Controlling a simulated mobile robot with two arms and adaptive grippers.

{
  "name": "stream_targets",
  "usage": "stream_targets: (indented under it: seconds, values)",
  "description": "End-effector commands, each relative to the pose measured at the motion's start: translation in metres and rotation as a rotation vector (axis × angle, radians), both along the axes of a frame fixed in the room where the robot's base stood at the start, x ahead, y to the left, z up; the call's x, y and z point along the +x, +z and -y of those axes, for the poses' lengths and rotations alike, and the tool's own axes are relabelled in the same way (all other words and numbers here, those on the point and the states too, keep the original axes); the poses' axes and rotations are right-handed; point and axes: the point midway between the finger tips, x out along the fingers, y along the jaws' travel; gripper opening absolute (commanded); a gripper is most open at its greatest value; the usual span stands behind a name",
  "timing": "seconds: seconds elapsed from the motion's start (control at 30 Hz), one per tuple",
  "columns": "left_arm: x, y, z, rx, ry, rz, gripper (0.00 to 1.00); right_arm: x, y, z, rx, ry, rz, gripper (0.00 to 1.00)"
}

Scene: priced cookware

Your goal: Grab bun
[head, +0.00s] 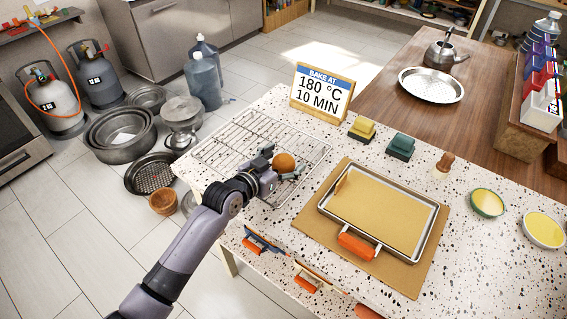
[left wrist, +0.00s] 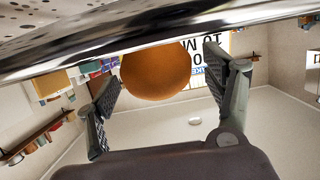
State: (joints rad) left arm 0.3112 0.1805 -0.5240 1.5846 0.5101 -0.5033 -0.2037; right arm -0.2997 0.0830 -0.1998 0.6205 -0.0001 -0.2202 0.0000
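The round orange-brown bun (head: 285,161) sits at the right part of the wire cooling rack (head: 226,138) in the head view. My left gripper (head: 277,166) is at the bun, with one finger on each side of it. In the left wrist view the bun (left wrist: 156,70) shows between the spread fingers of the left gripper (left wrist: 160,74). Gaps show between the bun and the fingers, so the gripper looks open. Whether the bun touches the rack beneath is hard to tell. My right gripper is not in view.
A metal baking tray (head: 440,222) on a tan board lies right of the rack. A bake sign (head: 321,94) stands behind, with yellow (head: 362,128) and green (head: 400,146) blocks near it. Pots and gas bottles stand on the floor at left.

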Motion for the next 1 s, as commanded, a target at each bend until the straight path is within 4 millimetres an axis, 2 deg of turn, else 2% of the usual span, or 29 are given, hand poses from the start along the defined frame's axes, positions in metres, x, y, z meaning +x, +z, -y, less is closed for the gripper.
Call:
stream_targets:
  seconds: [0.07,0.73,1.0]
  values:
    - [-0.0001,-0.0001,-0.0003,0.0,0.0,0.0,0.69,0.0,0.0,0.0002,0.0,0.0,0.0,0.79]
    - [-0.0002,0.0,-0.0005,0.0,0.0,0.0,0.24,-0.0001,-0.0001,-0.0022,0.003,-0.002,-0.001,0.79]
    - [0.0,0.0013,-0.0004,-0.001,0.0,0.001,0.23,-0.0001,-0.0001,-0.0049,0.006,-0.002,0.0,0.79]
